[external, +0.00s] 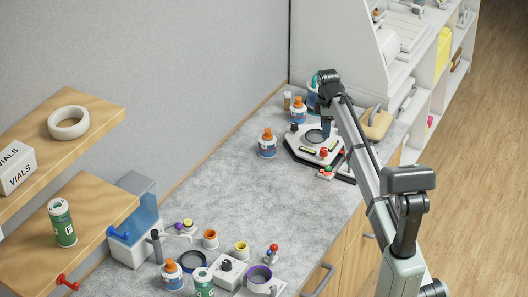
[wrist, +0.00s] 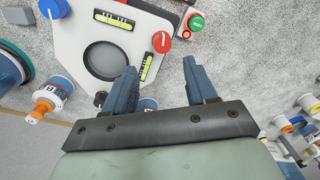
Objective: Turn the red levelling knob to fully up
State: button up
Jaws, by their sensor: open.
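The red levelling knob (wrist: 161,42) sits on the corner of a white levelling plate (wrist: 75,42) with a round dark opening. A pale pointer mark shows on the knob's top. In the external view the knob (external: 323,152) is at the plate's near edge. My gripper (wrist: 160,66) is open and empty in the wrist view. Its two blue fingers point toward the knob, which lies just past the fingertips and is not between them. The fingers are hard to make out in the external view. I cannot tell their height above the plate.
A blue knob (wrist: 54,8) and yellow spirit levels (wrist: 146,68) are on the plate. Orange-capped bottles (external: 267,144) stand nearby. The middle of the grey bench (external: 250,195) is clear.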

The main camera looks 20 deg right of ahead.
jog(key=shift+r, duration=2.4)
jog(key=shift+w, duration=0.1)
